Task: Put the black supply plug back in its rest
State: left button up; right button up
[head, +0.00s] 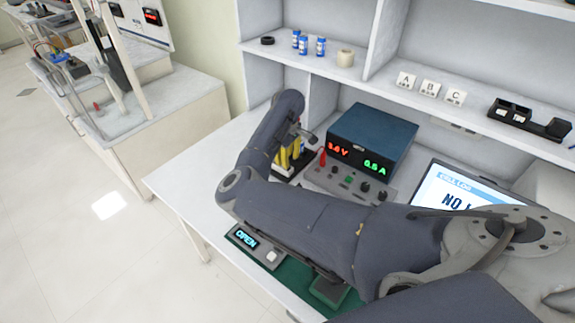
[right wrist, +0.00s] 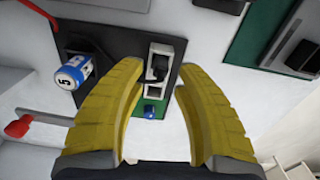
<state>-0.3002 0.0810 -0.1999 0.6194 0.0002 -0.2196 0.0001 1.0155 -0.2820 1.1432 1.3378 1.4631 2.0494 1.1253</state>
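My right gripper (right wrist: 162,78) is open, its two yellow fingers apart with nothing held between them. In the head view the right gripper (head: 287,158) is at the left of the blue power supply, partly hidden by my arm. In the right wrist view a small black piece (right wrist: 159,64) sits in a pale housing on a dark plate, beyond and between the fingertips. I cannot tell for certain whether it is the black supply plug. A red plug (right wrist: 20,127) lies at the left; it also shows in the head view (head: 322,157). My left gripper is not in view.
The power supply (head: 372,140) shows red and green digits, with a grey control panel in front. A blue-and-white cell marked 5 (right wrist: 74,72) is left of the fingers. A monitor (head: 462,190) stands at right. Shelves (head: 425,60) rise behind. The bench's left part is clear.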

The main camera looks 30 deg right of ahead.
aim_at(288, 171)
notch_tip(288, 171, up, 8)
dwell(0.5)
notch_tip(288, 171, down, 12)
jog(key=shift+r, duration=0.1)
dwell(0.8)
jog(key=shift+r, duration=0.1)
notch_tip(288, 171, up, 11)
jog(key=shift+r, duration=0.15)
notch_tip(288, 171, down, 12)
jog(key=shift+r, duration=0.1)
notch_tip(288, 171, up, 3)
jog(key=shift+r, duration=0.8)
